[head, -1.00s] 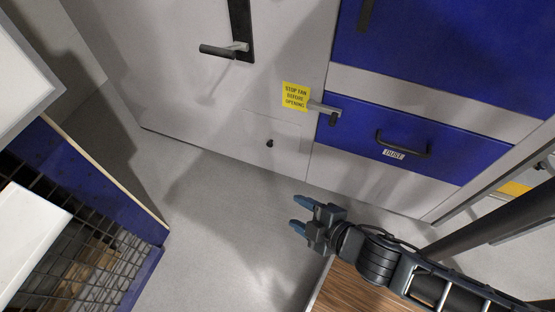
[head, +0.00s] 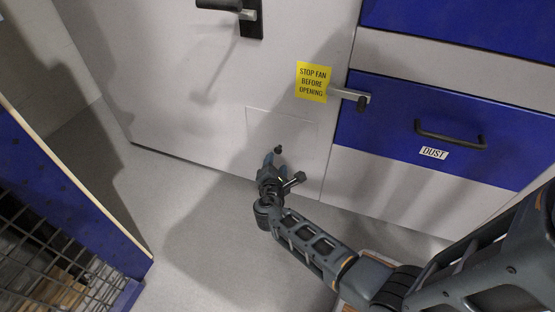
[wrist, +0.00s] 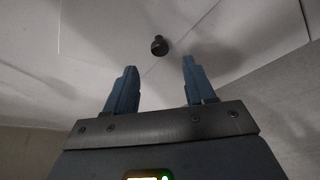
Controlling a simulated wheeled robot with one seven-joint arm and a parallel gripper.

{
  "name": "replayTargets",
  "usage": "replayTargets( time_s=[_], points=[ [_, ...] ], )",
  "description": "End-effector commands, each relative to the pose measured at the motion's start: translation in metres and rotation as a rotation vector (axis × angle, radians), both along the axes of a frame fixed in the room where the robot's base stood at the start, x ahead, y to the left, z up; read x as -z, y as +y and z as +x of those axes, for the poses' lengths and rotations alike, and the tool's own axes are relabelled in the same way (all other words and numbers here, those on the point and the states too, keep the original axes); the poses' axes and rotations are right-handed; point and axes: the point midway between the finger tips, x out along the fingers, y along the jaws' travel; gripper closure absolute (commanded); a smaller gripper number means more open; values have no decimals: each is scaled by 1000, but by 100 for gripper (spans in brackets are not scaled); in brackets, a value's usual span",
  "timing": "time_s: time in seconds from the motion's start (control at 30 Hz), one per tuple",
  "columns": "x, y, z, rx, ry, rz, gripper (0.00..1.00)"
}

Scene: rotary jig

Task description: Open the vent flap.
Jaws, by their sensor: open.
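The vent flap (head: 297,130) is a pale rectangular panel outlined low on the grey cabinet front, and it looks closed. Its small dark knob (head: 278,149) stands out near the lower left of the panel. My gripper (head: 272,160) is just below the knob in the head view, seemingly short of it. In the wrist view the two blue fingers of my gripper (wrist: 158,85) are apart with nothing between them. The knob (wrist: 159,45) shows beyond the fingertips, a little above and roughly centred between them. Part of the panel's lower edge is hidden by my gripper in the head view.
A yellow sign (head: 312,82) reads "STOP FAN BEFORE OPENING". A latch handle (head: 352,97) sits right of it, by a blue drawer (head: 400,130) labelled "DUST". A larger door handle (head: 228,8) is above. A blue mesh-sided bin (head: 70,190) stands left. Floor between is clear.

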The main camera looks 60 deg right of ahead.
Motion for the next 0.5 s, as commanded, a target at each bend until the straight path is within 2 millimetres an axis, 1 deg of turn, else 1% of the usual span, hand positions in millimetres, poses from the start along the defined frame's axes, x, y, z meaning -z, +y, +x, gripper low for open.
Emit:
replayTargets(
  time_s=[0.3,0.5],
  points=[
    [14,-42,18,2,-4,3,46],
    [19,-59,26,0,-3,3,46]
  ],
)
